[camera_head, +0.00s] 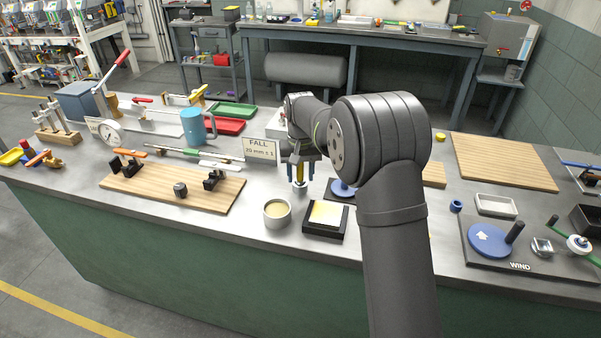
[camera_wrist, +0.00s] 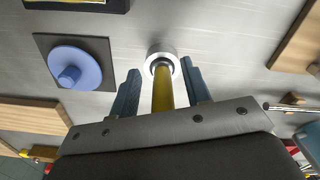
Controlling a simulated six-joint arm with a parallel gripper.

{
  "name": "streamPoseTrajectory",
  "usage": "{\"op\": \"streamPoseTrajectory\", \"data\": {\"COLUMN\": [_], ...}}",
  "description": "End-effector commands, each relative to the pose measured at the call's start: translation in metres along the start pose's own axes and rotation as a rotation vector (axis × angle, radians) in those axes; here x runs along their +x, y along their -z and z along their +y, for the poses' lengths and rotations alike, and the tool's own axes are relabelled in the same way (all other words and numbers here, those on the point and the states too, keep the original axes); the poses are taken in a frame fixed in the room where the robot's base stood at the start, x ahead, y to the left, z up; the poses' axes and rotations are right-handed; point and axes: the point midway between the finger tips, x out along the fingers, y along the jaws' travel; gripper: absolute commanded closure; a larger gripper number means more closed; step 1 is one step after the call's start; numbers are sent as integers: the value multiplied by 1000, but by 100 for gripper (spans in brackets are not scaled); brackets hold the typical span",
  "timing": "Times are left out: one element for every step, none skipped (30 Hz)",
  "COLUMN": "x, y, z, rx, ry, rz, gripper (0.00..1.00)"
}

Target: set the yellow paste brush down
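The yellow paste brush (camera_wrist: 163,90) stands upright with its lower end in a small round metal holder (camera_wrist: 153,58). In the head view the brush (camera_head: 300,173) shows as a short yellow length below my wrist. The holder (camera_head: 300,188) is just under it on the bench. My gripper (camera_wrist: 162,80) points down with one blue-grey finger on each side of the handle. A gap shows between the handle and each finger, so the gripper is open around it. The gripper (camera_head: 299,172) is partly hidden by my arm in the head view.
A cream-filled cup (camera_head: 277,213) and a black tray with a pale plate (camera_head: 325,217) stand in front. A blue disc (camera_head: 343,188) on a dark plate is close on the right. The FALL sign (camera_head: 260,150) stands close behind on the left.

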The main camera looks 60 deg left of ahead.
Motion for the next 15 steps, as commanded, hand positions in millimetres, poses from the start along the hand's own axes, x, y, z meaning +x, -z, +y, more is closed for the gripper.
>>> {"op": "streamPoseTrajectory", "data": {"x": [0, 0, 0, 0, 0, 0, -1, -2, -5, -8, -11, -17, -22, -28, -38], "y": [0, 0, 0, 0, 0, 0, 0, 0, 0, 0, 0, 0, 1, 1, 1], "z": [0, 0, 0, 0, 0, 0, 0, 0, 0, 0, 0, 0, 0, 0, 0], "rx": [0, 0, 0, 0, 0, 0, 0, 0, 0, 0, 0, 0, 0, 0, 0], "ry": [0, 0, 0, 0, 0, 0, 0, 0, 0, 0, 0, 0, 0, 1, 1], "rz": [0, 0, 0, 0, 0, 0, 0, 1, 2, 2, 2, 2, 3, 4, 5], "gripper": [56, 56, 56, 56, 56, 56, 56, 56, 56, 56, 56, 56, 56, 56, 56]}}
